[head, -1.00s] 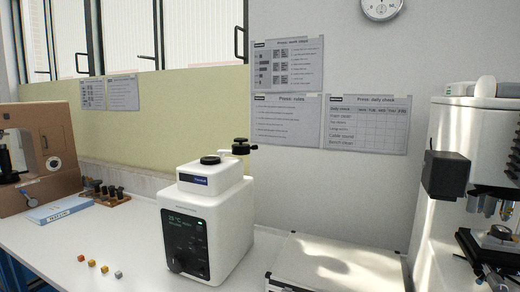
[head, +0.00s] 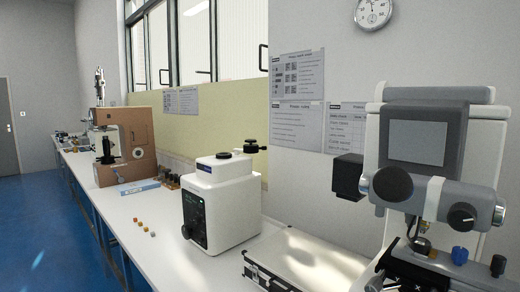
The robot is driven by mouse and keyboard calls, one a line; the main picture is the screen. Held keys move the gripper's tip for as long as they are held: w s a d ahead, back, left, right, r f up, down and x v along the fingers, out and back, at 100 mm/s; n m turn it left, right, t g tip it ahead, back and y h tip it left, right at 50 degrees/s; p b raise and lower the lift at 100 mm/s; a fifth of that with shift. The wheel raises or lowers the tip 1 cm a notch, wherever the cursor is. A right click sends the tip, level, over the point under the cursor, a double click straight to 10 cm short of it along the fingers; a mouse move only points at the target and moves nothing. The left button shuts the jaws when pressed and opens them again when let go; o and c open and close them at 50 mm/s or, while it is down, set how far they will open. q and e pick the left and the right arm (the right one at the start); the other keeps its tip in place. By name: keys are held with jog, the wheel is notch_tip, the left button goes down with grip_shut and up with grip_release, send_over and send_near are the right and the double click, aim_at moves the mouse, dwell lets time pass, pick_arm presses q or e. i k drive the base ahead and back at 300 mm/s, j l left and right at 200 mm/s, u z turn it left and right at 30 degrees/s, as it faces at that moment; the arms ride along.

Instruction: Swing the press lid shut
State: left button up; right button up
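The press (head: 221,203) is a white box-shaped machine on the bench, with a dark control panel with a knob on its front. Its lid (head: 223,168) is the white upper block with a black cap on top, and it looks seated on the body. A black clamp-like knob (head: 251,147) sticks up behind the lid's right side. How the lid's far edge sits is hidden. Neither of my grippers shows in the head view.
A silver case (head: 305,262) lies right of the press. A large grey-white tester (head: 425,150) stands at the far right. Blue floor (head: 60,235) is open left of the bench (head: 165,262).

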aim_at(248, 148)
jog(key=i+j+u, duration=0.1)
jog(key=j, duration=0.3)
jog(key=i+j+u, duration=0.1)
jog(key=i+j, duration=0.2)
jog(key=i+j+u, duration=0.1)
jog(key=j, duration=0.35)
jog(key=i, duration=0.1)
